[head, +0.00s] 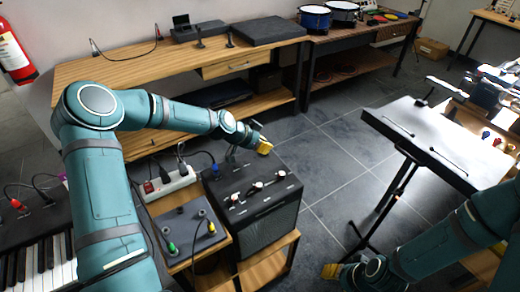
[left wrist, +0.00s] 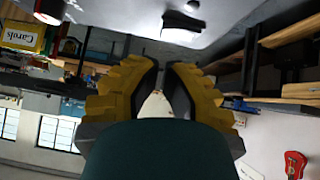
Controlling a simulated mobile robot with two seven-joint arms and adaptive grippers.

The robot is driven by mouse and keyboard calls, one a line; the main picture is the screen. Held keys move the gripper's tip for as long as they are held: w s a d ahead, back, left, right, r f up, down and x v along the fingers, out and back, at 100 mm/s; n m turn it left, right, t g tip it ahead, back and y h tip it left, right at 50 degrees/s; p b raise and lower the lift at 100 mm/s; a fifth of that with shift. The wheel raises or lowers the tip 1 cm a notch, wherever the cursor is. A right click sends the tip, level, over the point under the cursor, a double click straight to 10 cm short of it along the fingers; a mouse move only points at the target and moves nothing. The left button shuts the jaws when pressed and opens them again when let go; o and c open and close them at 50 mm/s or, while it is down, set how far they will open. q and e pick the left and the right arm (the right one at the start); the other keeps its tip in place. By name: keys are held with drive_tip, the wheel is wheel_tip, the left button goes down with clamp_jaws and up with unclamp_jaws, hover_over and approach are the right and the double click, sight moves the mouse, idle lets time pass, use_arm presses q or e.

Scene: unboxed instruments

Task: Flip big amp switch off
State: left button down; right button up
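The big amp (head: 268,220) is a black box with a dark front grille, standing on a low wooden stand near the centre of the head view. Knobs and small fittings (head: 258,186) show along its top panel; I cannot tell which is the switch or how it is set. My left gripper (head: 264,147) is above and behind the amp's top, apart from the knobs. In the left wrist view its yellow fingers (left wrist: 162,75) have a narrow gap between them and hold nothing. My right gripper (head: 333,271) is low at the bottom, away from the amp; its fingers are too small to read.
A white power strip (head: 168,184) with plugs and a grey pedal board (head: 187,232) lie left of the amp. A keyboard (head: 40,262) is at far left. A black music stand (head: 420,140) stands right. A wooden bench (head: 130,72) is behind. Open floor lies between.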

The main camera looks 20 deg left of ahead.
use_arm(q)
drive_tip(key=p+v, duration=0.1)
drive_tip(key=v, duration=1)
drive_tip(key=shift+w+a+p, duration=0.15)
drive_tip(key=shift+w+p, duration=0.2)
drive_tip(key=shift+w, duration=0.1)
drive_tip(key=shift+r, duration=0.1)
